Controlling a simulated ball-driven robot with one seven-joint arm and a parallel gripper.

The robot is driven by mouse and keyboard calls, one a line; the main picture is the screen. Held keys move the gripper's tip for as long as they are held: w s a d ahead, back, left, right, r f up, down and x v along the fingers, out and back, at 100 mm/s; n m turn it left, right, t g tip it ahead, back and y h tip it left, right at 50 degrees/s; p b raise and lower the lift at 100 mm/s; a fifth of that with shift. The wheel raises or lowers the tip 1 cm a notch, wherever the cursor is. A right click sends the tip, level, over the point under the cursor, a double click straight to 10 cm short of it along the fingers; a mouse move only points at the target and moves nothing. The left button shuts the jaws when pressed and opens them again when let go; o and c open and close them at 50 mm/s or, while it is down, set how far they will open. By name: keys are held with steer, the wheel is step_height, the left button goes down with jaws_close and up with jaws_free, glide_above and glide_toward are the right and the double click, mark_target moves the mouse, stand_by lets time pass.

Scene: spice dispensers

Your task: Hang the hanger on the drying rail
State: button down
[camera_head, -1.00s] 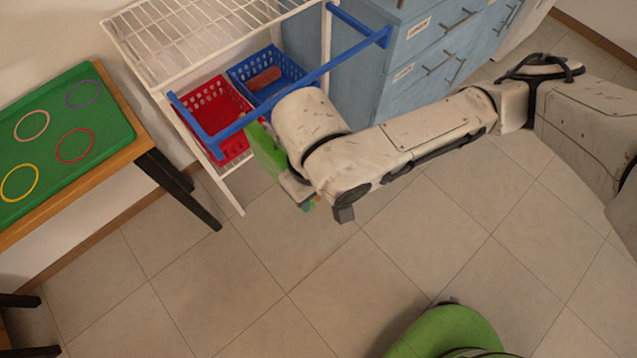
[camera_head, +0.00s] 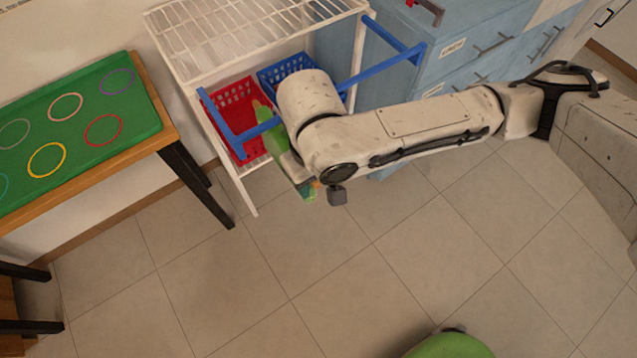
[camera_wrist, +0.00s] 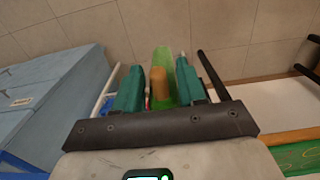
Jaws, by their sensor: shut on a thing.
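My gripper (camera_wrist: 160,88) has teal fingers and is shut on the hanger (camera_wrist: 163,62), which shows as a green piece between them, with a tan-orange part close to the camera. In the head view the green hanger (camera_head: 272,138) sticks out past the left side of my wrist, its upper end close to the blue drying rail (camera_head: 378,68). I cannot tell whether they touch. The rail is a blue frame standing out from the front of a white wire rack (camera_head: 262,40). My arm hides part of the rail and most of my gripper.
A red basket (camera_head: 226,97) and a blue basket (camera_head: 270,76) sit in the rack behind the rail. Blue drawers (camera_head: 455,75) stand to the right. A table with a green ringed board (camera_head: 75,110) is at left. The tiled floor in front is open, with a green rounded thing (camera_head: 450,346) at the bottom edge.

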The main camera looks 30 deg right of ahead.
steer(key=shift+w+f, duration=0.1)
steer(key=shift+w, duration=0.45)
steer(key=shift+w+f+b, duration=0.15)
steer(key=shift+f+b, duration=0.35)
steer(key=shift+b, duration=0.45)
steer(key=shift+w+f, duration=0.4)
steer(key=shift+f, duration=0.3)
steer(key=c, duration=0.6)
jaws_free()
steer(key=shift+o, duration=0.2)
step_height(320, 180, up, 11)
steer(key=shift+f+p, duration=0.15)
steer(key=shift+p, duration=0.55)
